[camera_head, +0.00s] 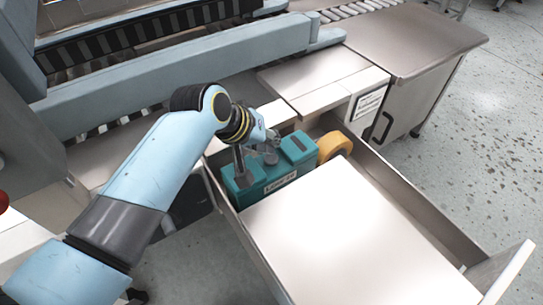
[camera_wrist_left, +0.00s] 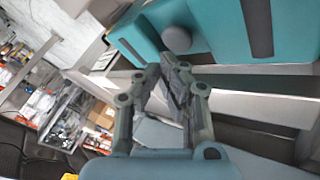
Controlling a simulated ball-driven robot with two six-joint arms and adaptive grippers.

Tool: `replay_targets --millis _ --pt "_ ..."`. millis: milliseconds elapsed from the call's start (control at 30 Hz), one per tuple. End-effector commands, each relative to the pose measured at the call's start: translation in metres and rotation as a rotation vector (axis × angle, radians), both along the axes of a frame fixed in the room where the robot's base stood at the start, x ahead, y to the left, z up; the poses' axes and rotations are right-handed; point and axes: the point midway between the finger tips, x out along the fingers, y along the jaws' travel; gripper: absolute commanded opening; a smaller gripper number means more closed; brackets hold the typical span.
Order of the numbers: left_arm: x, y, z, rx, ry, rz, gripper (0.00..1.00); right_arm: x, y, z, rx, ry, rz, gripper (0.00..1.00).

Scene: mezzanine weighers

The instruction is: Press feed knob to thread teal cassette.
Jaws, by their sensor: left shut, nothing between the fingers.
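The teal cassette (camera_head: 272,186) sits in the back of the open drawer (camera_head: 404,195), with a white label on its front side. In the left wrist view the teal cassette (camera_wrist_left: 218,22) fills the upper right, and a round grey knob (camera_wrist_left: 176,39) stands out from its face. My left gripper (camera_head: 268,154) is over the cassette in the head view and hides part of its top. In the left wrist view my left gripper (camera_wrist_left: 168,66) is shut and empty, its fingertips close below the knob; I cannot tell whether they touch it. My right gripper is not in view.
An orange-yellow roll (camera_head: 334,147) stands at the cassette's right end. A bright flat panel (camera_head: 320,230) covers the drawer's front part. Drawer walls surround the cassette. A blue conveyor frame (camera_head: 180,75) runs behind, and a metal cabinet (camera_head: 415,45) stands at the back right.

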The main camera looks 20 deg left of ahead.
Motion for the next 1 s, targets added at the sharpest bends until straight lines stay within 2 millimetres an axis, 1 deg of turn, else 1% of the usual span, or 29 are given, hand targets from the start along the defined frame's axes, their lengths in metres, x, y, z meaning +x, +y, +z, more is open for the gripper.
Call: replay_targets --millis 333,600,1000 --pt "-0.0001 0.0000 -0.0008 0.000 0.000 0.000 0.00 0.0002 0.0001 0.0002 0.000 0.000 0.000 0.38" --pt "0.0001 0.0001 -0.0079 0.000 0.000 0.000 0.00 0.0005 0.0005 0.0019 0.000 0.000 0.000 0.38" --pt "0.0000 0.0000 -0.0091 0.000 0.000 0.000 0.00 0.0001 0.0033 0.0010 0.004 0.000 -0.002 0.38"
